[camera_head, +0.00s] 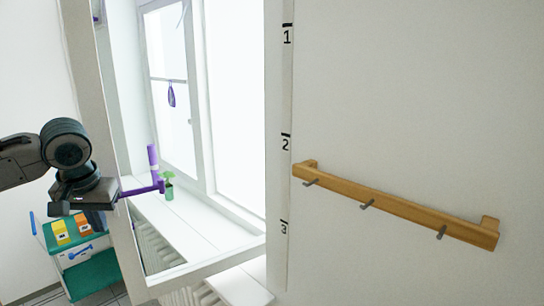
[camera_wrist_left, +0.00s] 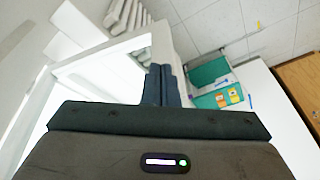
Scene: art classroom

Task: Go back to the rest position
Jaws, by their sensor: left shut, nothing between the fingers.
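My left gripper (camera_head: 82,195) is at the left of the head view, in front of the open window leaf (camera_head: 118,225). Its dark fingers (camera_wrist_left: 162,85) show in the left wrist view, closed together with nothing between them. A purple handle (camera_head: 142,189) sticks out from the leaf frame, to the right of the gripper. I cannot tell from these views whether the gripper touches the frame or handle. My right gripper is in neither view.
A small green pot with a plant (camera_head: 169,191) stands on the white windowsill (camera_head: 205,235). A green and white cart (camera_head: 92,275) with orange and yellow boxes is at lower left. A wooden rail with hooks (camera_head: 400,207) is on the right wall. A radiator (camera_wrist_left: 125,15) is under the sill.

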